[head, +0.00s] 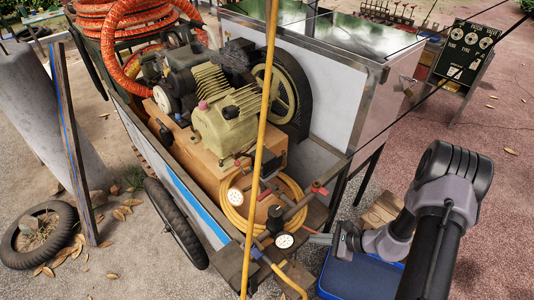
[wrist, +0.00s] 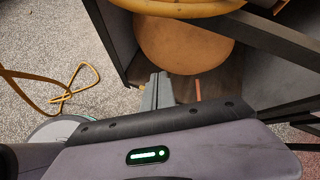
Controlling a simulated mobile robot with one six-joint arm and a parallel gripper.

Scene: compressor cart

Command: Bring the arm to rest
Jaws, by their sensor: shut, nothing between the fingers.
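My gripper (head: 322,239) is at the lower right of the cart in the head view, beside the lower gauge and pipe fittings. Its two fingers lie together, empty, in the wrist view (wrist: 158,90). They point toward a round tan surface (wrist: 185,45) inside a dark frame. My arm reaches in from the lower right of the head view. Whether the fingertips touch any fitting is hard to tell.
The compressor (head: 228,120) sits on the cart with coiled yellow hose (head: 236,218) and two gauges, one white-faced (head: 284,241). A yellow pole (head: 263,130) stands in front. A blue box (head: 355,278) lies below my gripper. Paving at right is open.

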